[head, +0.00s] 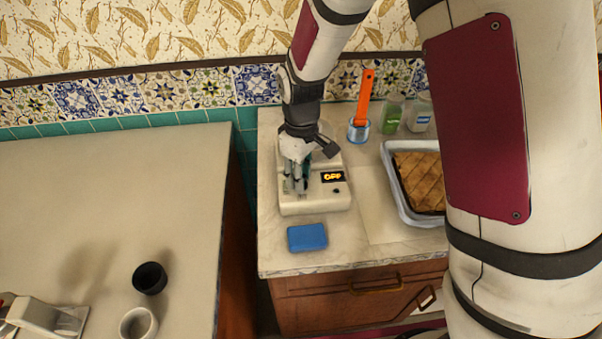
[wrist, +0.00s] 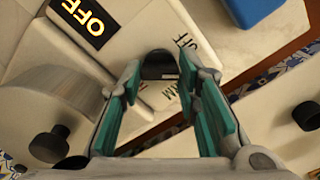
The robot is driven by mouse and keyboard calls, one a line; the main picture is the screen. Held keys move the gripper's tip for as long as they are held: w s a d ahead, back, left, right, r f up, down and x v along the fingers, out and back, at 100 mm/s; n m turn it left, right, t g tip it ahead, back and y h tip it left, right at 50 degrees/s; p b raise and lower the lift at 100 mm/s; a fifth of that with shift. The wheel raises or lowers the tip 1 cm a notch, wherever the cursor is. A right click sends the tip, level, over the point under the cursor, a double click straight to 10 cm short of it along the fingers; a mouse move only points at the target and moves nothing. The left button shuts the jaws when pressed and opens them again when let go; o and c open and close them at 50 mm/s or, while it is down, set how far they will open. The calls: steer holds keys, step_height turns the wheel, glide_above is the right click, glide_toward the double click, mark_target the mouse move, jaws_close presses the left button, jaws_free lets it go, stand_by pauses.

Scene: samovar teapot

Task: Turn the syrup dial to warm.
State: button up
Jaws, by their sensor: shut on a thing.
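The syrup warmer (head: 318,205) is a cream box on the right-hand counter. Its lit display (head: 333,176) reads OFF, and the display also shows in the wrist view (wrist: 84,20). The syrup dial (wrist: 158,65) is a dark round knob on the box, with printed labels around it. One label reads OFF; another, partly covered, looks like WARM. My gripper (head: 297,186) points down at the box, and its teal-padded fingers stand on both sides of the dial in the wrist view (wrist: 159,72), shut on it. In the head view the fingers hide the dial.
A blue sponge (head: 307,237) lies in front of the box. A jar with an orange-handled brush (head: 366,95), a green bottle (head: 391,113) and a tray of pastry (head: 393,178) stand behind and right.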

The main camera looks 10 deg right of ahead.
steer(key=m+p, duration=0.1)
steer(key=m, duration=0.3)
steer(key=shift+m, duration=0.4)
steer(key=shift+m+p, duration=0.7)
steer(key=shift+m, duration=1.8)
steer(key=o, duration=1.2)
steer(key=shift+c, duration=0.2)
step_height(320, 180, up, 12)
